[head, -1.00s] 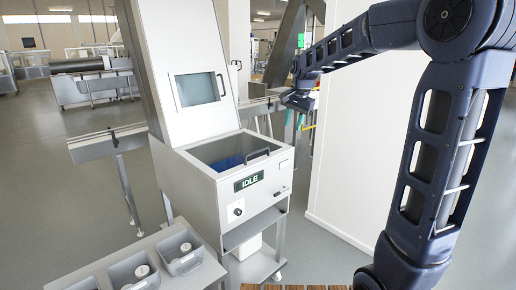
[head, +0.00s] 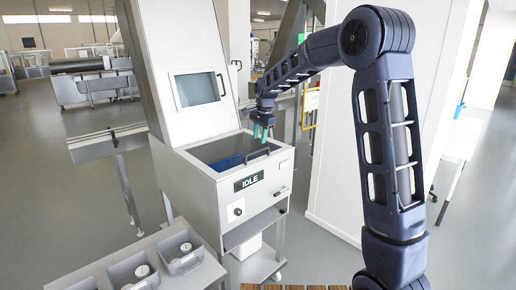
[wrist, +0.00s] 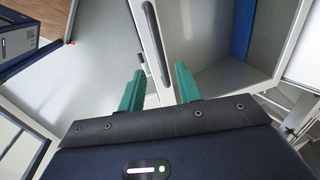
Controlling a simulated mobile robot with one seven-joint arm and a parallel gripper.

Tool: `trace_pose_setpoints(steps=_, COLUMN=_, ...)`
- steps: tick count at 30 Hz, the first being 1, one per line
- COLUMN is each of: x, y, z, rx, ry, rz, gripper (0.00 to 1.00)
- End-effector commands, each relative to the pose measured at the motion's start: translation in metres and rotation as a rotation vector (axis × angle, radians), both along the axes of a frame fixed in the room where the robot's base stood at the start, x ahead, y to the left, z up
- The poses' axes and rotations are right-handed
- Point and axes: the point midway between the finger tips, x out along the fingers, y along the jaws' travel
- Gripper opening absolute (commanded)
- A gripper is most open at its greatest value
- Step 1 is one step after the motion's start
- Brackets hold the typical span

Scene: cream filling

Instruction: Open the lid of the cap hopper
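The cap hopper (head: 205,190) is a pale box-shaped machine with a green "IDLE" sign on its front. Its top shows a dark, recessed area with blue inside; whether a clear lid covers it I cannot tell. A black bar handle (head: 258,153) sits at the top's front right edge. In the wrist view the handle (wrist: 152,35) runs along a pale strip, ahead of and between my fingers. My gripper (head: 262,131) is above the handle, its teal fingers pointing down. The wrist view shows the gripper (wrist: 160,78) open and empty, apart from the handle.
A tall panel with a window (head: 196,89) rises behind the hopper top. Grey bins (head: 182,254) stand on a low table at the front left. A white partition (head: 336,165) stands right of the hopper. Open floor lies at left.

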Motion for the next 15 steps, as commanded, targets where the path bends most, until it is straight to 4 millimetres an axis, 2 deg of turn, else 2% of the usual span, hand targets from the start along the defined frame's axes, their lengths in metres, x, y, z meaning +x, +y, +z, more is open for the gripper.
trace_pose_setpoints(steps=1, x=0.001, y=0.001, z=-0.010, rx=-0.001, ry=0.002, rz=0.000, gripper=0.34)
trace_pose_setpoints(steps=6, x=0.004, y=0.005, z=-0.036, rx=-0.001, ry=0.003, rz=0.000, gripper=0.34)
trace_pose_setpoints(steps=15, x=0.008, y=0.008, z=-0.058, rx=0.000, ry=0.000, rz=0.000, gripper=0.34)
